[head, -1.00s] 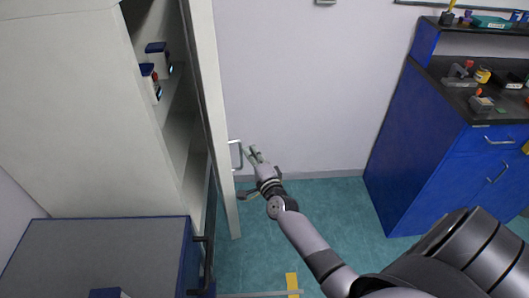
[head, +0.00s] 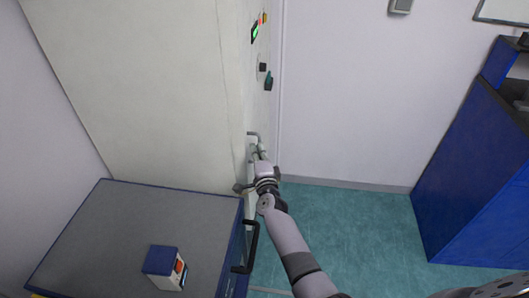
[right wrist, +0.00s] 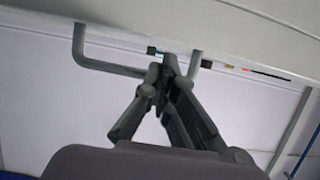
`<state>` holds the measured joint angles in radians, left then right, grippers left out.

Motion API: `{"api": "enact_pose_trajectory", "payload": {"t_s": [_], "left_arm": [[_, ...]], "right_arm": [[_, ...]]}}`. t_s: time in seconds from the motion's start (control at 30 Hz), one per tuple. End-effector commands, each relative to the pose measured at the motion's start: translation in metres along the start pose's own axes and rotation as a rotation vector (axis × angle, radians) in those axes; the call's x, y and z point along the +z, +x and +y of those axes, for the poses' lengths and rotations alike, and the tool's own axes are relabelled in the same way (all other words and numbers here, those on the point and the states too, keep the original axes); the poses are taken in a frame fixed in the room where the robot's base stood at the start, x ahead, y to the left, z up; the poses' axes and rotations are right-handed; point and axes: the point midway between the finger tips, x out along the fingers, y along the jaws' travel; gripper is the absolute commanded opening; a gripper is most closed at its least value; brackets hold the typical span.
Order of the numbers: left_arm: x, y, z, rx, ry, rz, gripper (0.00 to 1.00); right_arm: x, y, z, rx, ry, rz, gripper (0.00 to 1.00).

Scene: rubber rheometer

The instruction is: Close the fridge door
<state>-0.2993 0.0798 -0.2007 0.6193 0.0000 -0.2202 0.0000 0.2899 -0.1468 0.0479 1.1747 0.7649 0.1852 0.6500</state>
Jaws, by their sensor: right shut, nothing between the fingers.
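The fridge (head: 150,90) is a tall pale cabinet on the left in the head view. Its door (head: 262,112) shows as a narrow strip at a steep angle, and no shelves or inside are visible. It looks shut or nearly so; I cannot tell whether a thin gap is left. The door handle (head: 253,134) is a grey bar, also in the right wrist view (right wrist: 100,66). My right gripper (head: 259,155) is at the handle, shut and empty. In the right wrist view its fingertips (right wrist: 162,72) are close to the handle and door; contact is unclear. My left gripper is out of view.
A low grey-topped cabinet (head: 90,235) with a black handle (head: 250,247) stands in front of the fridge, with a blue-and-white box (head: 166,266) on it. A blue bench (head: 460,190) stands at the right. The teal floor (head: 345,225) between is clear.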

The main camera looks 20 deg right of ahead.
Motion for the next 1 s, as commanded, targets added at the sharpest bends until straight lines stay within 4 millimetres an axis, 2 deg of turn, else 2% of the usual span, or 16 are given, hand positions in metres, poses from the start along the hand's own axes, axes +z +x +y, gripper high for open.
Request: {"api": "enact_pose_trajectory", "payload": {"t_s": [0.1,0.67,0.83,1.0], "left_arm": [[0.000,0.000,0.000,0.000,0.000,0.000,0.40],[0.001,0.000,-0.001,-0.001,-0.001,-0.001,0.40],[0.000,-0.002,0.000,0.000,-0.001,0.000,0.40],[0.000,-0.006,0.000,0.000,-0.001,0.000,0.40]], "right_arm": [[0.007,0.003,-0.004,-0.004,0.001,-0.010,0.00],[0.008,0.003,-0.006,-0.007,0.002,-0.015,0.00],[-0.004,-0.003,-0.006,-0.007,0.001,-0.008,0.00],[-0.033,-0.017,-0.006,-0.007,-0.002,0.006,0.00]]}}
